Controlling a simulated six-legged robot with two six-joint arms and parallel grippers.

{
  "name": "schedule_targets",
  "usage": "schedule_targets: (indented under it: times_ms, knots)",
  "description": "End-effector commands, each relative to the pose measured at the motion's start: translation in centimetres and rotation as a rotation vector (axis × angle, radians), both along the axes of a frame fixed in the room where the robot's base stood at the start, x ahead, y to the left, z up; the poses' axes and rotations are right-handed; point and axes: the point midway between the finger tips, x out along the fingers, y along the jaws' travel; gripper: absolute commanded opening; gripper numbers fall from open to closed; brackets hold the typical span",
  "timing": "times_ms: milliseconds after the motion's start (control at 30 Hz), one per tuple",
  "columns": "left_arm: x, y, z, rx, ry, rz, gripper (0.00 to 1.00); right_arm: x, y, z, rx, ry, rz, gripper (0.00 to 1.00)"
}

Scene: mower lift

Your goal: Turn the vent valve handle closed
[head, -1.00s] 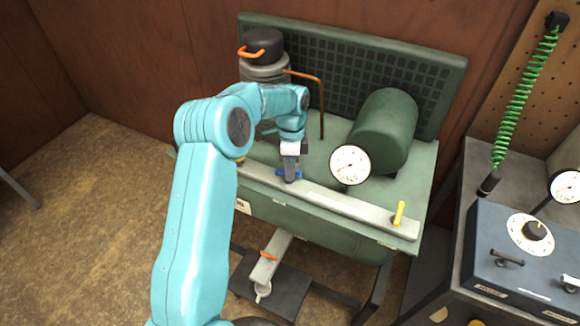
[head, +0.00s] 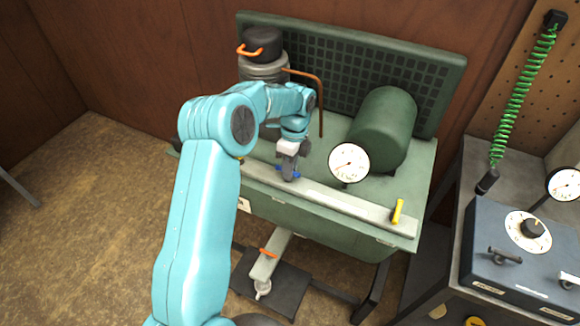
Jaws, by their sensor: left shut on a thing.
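The vent valve handle appears to be the small blue handle (head: 296,175) on the pale manifold bar (head: 345,202) along the front of the green machine. My left gripper (head: 289,174) points down onto it and is shut on it, hiding most of the handle. A yellow handle (head: 397,211) stands at the right end of the same bar, apart from the gripper. My right gripper is not in view.
A round gauge (head: 349,162) and a green motor housing (head: 384,130) stand just right of the gripper. A copper pipe (head: 321,105) rises behind it. A blue control box (head: 520,255) is on the bench at right.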

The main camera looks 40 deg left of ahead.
Motion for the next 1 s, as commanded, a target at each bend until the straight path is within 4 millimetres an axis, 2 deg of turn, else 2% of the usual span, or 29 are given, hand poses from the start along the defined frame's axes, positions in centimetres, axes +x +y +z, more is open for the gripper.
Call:
schedule_targets:
  times_ms: [200,233,267,300,567,667,767,1000]
  knots:
    - [0.0,-0.1,0.1,-0.001,0.003,-0.001,0.0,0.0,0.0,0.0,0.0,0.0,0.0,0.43]
    - [-0.1,0.0,0.1,-0.001,0.003,-0.001,0.26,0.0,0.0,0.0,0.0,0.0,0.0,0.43]
    - [-0.1,0.0,0.0,-0.001,0.003,-0.001,0.36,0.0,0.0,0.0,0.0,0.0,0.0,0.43]
    - [-0.1,0.0,0.0,-0.001,0.003,-0.001,0.39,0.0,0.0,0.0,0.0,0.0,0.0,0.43]
    - [0.0,0.0,0.1,0.0,0.001,0.0,0.39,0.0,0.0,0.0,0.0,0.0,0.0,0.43]
    - [0.2,0.1,0.7,0.001,-0.001,0.001,0.39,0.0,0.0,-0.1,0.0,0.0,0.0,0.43]
    - [0.5,0.1,2.3,0.003,-0.004,0.001,0.39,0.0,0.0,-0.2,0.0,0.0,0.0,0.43]
    - [1.7,0.4,8.6,0.002,-0.006,0.0,0.39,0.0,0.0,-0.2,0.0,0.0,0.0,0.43]
